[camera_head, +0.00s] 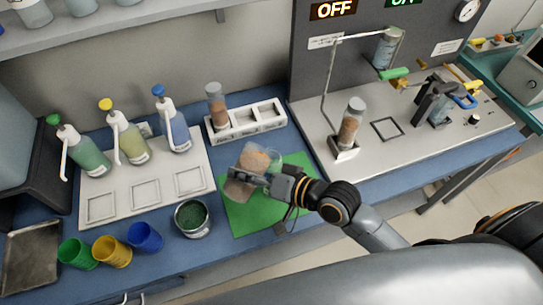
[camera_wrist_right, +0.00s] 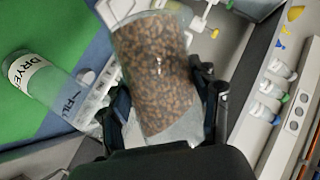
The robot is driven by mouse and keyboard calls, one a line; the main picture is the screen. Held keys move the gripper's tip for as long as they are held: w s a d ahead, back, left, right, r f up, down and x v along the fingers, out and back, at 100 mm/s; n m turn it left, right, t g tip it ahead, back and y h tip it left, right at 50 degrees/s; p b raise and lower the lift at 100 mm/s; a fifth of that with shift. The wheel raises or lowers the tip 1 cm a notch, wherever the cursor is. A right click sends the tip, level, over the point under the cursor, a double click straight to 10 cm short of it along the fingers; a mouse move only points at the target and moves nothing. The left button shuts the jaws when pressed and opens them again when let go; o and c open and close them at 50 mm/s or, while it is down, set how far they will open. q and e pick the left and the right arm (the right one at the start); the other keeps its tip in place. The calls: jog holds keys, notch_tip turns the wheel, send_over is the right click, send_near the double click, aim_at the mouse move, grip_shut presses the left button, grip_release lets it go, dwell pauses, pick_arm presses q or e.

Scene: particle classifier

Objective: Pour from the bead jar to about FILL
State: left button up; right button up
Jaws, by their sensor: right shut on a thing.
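The bead jar (camera_head: 257,158) is clear and holds brown-orange beads. It is over the green mat (camera_head: 257,218), between the fingers of my right gripper (camera_head: 250,176). In the right wrist view the bead jar (camera_wrist_right: 156,75) fills the space between the black fingers and looks tilted. Brown beads fill most of what shows. A clear cylinder (camera_wrist_right: 45,85) with a label reading "DRYE…" stands apart to its left there. It looks empty, and part of a "FIL…" mark shows beside it. A stream of beads cannot be made out. My left gripper is not in view.
A white rack (camera_head: 258,121) holds a bead-filled tube (camera_head: 216,105) behind the mat. Another bead tube (camera_head: 350,122) stands on the apparatus at right.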

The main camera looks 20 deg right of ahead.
jog(key=shift+d+b, duration=0.1)
jog(key=shift+b, duration=0.35)
jog(key=shift+a+f+m, duration=0.1)
jog(key=shift+a+m, duration=0.1)
jog(key=shift+m, duration=0.1)
jog(key=shift+d+b, duration=0.15)
jog(key=shift+b, duration=0.45)
jog(key=shift+y, duration=0.4)
jog(key=shift+m+b, duration=0.3)
jog(key=shift+r, duration=0.25)
jog(key=shift+r+m, duration=0.1)
jog(key=shift+m, duration=0.2)
jog(key=shift+r+y+b, duration=0.15)
jog(key=shift+y+b, duration=0.15)
jog(key=shift+b, duration=0.15)
jog(key=shift+r, duration=0.1)
